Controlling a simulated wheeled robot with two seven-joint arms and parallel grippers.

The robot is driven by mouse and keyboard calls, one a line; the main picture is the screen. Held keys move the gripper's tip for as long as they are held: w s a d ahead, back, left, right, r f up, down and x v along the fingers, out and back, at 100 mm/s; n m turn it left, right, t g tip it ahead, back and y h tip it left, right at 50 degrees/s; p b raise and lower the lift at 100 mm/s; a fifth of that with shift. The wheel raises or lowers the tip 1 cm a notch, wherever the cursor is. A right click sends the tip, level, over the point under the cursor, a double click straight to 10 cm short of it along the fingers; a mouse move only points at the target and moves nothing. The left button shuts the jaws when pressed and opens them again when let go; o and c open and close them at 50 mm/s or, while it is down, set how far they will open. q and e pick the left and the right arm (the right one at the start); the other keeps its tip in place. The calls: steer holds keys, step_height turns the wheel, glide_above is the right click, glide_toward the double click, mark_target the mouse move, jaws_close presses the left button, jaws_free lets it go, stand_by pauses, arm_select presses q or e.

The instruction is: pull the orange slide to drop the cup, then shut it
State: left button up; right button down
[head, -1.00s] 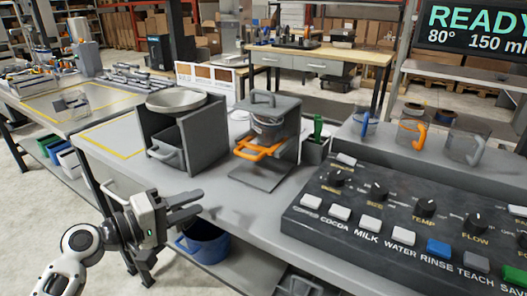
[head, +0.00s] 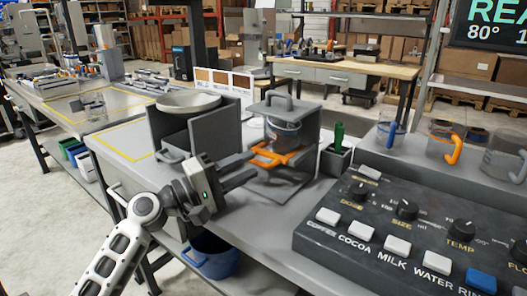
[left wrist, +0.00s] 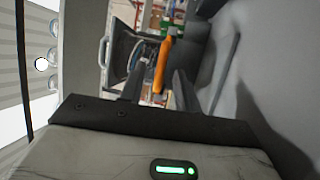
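The dispenser (head: 296,112) is a grey housing with a handle on top. A clear cup (head: 283,132) sits in it, above the orange slide (head: 275,155), which sticks out at the front. My left gripper (head: 254,166) is just in front of the slide, with its two dark fingers apart. In the left wrist view the orange slide (left wrist: 160,65) shows ahead of and between the fingers (left wrist: 158,88). I cannot tell whether the fingers touch it. The cup is partly hidden by the housing and slide. My right gripper is not in view.
A grey bin unit with a bowl (head: 188,103) on top stands left of the dispenser. A green-handled item stands in a small holder (head: 335,160) to its right. A button panel (head: 400,225) fills the right front. Several handled cups (head: 445,145) stand behind it.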

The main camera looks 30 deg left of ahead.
mark_target(253, 163)
arm_select(q)
steer(key=p+x, duration=0.1)
steer(key=x, duration=0.3)
steer(key=shift+r, duration=0.1)
steer(key=shift+w+d, duration=0.2)
steer(key=shift+w, duration=0.25)
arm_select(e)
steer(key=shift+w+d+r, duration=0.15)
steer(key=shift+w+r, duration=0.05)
